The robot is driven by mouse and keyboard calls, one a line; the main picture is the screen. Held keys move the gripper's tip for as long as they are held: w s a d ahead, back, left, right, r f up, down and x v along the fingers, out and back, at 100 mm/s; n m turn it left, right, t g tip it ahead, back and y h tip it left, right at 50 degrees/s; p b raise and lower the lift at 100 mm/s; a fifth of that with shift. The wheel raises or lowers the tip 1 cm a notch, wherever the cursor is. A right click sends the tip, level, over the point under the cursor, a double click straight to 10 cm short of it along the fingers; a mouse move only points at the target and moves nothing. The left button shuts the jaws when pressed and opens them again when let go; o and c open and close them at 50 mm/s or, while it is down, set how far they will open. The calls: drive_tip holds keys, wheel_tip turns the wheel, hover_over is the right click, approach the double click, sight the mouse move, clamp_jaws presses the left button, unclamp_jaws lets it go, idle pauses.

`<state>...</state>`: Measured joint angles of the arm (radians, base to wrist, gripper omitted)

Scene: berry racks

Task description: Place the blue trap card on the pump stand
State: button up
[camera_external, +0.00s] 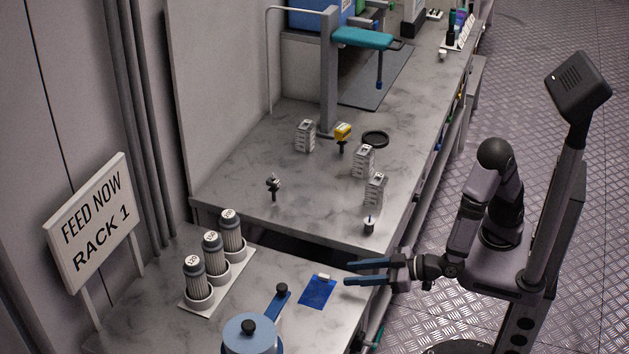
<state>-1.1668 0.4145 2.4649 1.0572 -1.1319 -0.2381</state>
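The blue trap card (317,292) looks like a flat dark-blue square with a small white tab (324,277) at its far edge. It lies on the near grey worktop. My gripper (350,273) reaches in from the right, with two blue-black fingers spread apart and nothing between them. Its fingertips are just right of the card and apart from it; their height above the top is hard to judge. No thing is clearly labelled as the pump stand; a small yellow device on a dark foot (343,134) stands on the farther worktop.
A blue strip with a black knob (281,293) and a blue lidded pot (250,340) are left of the card. Several ribbed cylinders stand in a white rack (203,300). Small grey blocks (364,160) and a black ring (375,138) are farther back. A sign reads "FEED NOW RACK 1" (92,222).

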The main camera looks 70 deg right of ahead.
sight(324, 275)
drive_tip(key=shift+x, duration=3.7)
drive_tip(key=shift+r, duration=0.1)
drive_tip(key=shift+c, duration=0.3)
clamp_jaws()
